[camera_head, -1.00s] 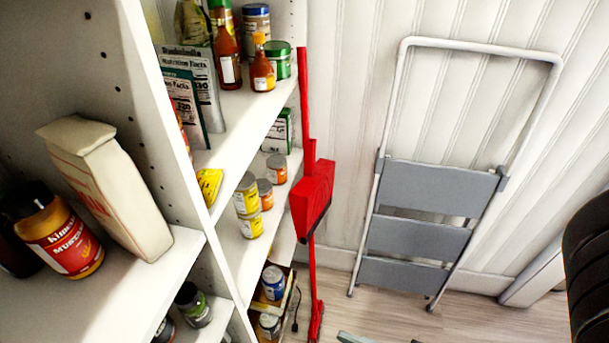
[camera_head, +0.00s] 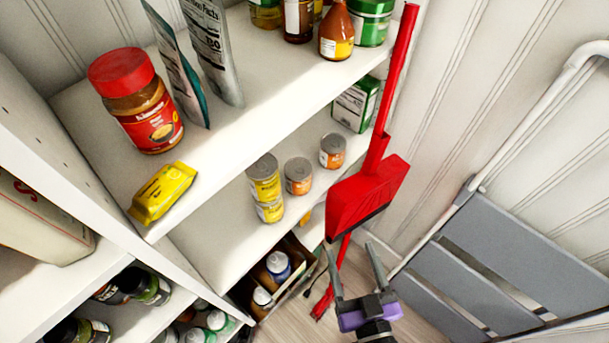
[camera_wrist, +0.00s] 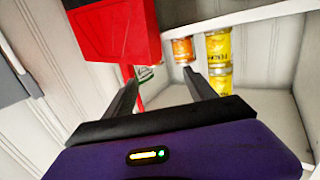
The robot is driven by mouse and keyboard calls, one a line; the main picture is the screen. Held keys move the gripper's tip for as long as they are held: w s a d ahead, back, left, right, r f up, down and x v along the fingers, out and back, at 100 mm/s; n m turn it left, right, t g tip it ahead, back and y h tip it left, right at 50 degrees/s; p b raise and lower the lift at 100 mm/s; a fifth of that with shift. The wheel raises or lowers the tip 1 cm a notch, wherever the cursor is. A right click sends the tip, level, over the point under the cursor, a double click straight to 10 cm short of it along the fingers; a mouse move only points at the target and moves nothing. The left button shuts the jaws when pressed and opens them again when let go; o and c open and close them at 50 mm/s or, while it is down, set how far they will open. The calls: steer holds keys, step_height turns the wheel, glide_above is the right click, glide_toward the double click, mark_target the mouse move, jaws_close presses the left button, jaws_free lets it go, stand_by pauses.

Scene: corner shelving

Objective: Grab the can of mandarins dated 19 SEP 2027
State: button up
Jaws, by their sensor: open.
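Two small cans with orange labels stand on the middle shelf in the head view: one nearer (camera_head: 298,176) and one further back (camera_head: 332,151). Left of them are two stacked yellow-labelled cans, the upper (camera_head: 264,178) on the lower (camera_head: 270,210). No date is readable on any can. My gripper (camera_head: 350,248) is open and empty, in front of and below the cans, near the red dustpan. In the wrist view, an orange can (camera_wrist: 183,50) and yellow cans (camera_wrist: 218,47) show beyond my open fingers, apart from them.
A red dustpan (camera_head: 368,195) with a long handle hangs close to my gripper and the shelf's right end. A grey step stool (camera_head: 490,260) leans at right. A box with bottles (camera_head: 278,266) sits below. A yellow packet (camera_head: 163,192) and red-lidded jar (camera_head: 140,105) are on the shelf above.

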mark_target(298, 173)
steer(key=w+a, duration=0.3)
steer(key=w, duration=0.1)
steer(key=w+a+n+y, duration=0.1)
steer(key=w+a, duration=0.3)
steer(key=w, duration=0.1)
steer(key=w+a+r+y+p, duration=0.1)
steer(key=w+a, duration=0.2)
steer(key=w, duration=0.2)
steer(key=shift+w+a+n, duration=0.1)
steer(key=shift+a+n, duration=0.2)
steer(key=shift+x, duration=2.85)
steer(key=c, duration=1.3)
